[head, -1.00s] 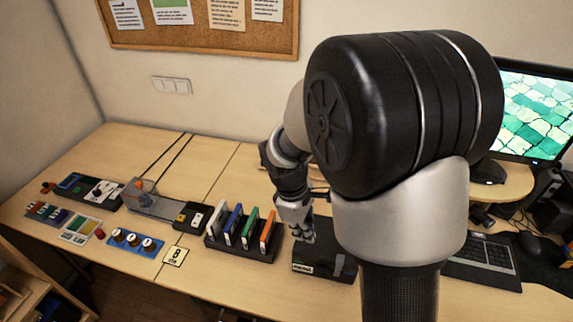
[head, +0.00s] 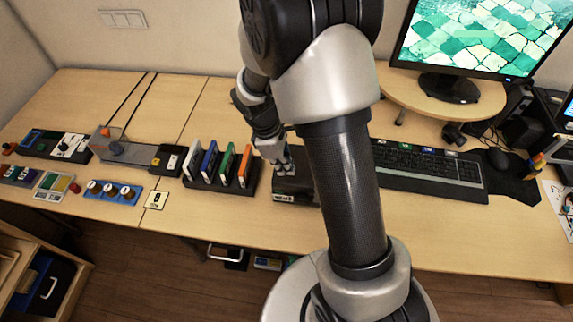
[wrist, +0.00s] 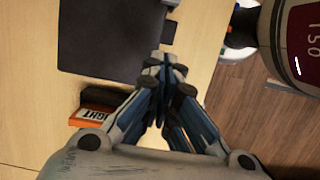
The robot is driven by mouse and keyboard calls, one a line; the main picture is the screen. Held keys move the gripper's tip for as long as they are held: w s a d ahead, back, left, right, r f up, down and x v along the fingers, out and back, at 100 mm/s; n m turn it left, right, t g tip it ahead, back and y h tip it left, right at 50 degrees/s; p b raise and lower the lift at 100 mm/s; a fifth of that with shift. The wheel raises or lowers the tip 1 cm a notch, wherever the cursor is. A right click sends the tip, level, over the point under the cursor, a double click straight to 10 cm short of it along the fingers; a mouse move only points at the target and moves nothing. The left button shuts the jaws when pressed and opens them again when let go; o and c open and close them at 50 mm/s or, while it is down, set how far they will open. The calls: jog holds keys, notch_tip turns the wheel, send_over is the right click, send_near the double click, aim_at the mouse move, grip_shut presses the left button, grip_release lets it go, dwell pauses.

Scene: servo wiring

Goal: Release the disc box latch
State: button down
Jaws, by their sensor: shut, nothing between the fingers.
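A flat black box (head: 294,192), which looks like the disc box, sits near the table's front edge. It has a pale label on its front. In the wrist view a dark flat surface (wrist: 108,38), apparently the same box, fills the upper left, with small dark tabs on its right edge. My gripper (head: 280,166) is over the box's back left part in the head view. In the wrist view my gripper (wrist: 165,62) is shut and empty, its fingertips close to the box's lower right corner. I cannot tell whether they touch. The latch is not clear.
A black rack (head: 222,191) of upright cases in white, blue, green and orange stands just left of the box. A keyboard (head: 428,168) and monitor (head: 480,35) are to the right. Switch panels and dials (head: 113,190) are at left. The floor drops away at the front.

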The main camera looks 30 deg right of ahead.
jog(key=s+d+f+b, duration=0.1)
jog(key=f, duration=0.1)
jog(key=d+f, duration=0.1)
jog(key=f, duration=0.1)
jog(key=s+d+f+b, duration=0.1)
jog(key=d+f, duration=0.1)
jog(key=shift+s+f+b, duration=0.1)
jog(key=shift+s+b, duration=0.2)
jog(key=shift+b, duration=0.05)
jog(key=shift+s+d, duration=0.2)
jog(key=shift+d, duration=0.1)
jog(key=shift+s+d, duration=0.8)
jog(key=shift+d, duration=0.35)
jog(key=shift+a, duration=0.1)
jog(key=a, duration=0.1)
jog(key=w+a, duration=0.1)
jog(key=w+a+p, duration=0.1)
jog(key=shift+w+a+r, duration=0.2)
jog(key=shift+r, duration=0.05)
jog(key=p+v, duration=0.3)
jog(key=v, duration=0.6)
jog(key=shift+r+p, duration=0.3)
jog(key=shift+p, duration=0.05)
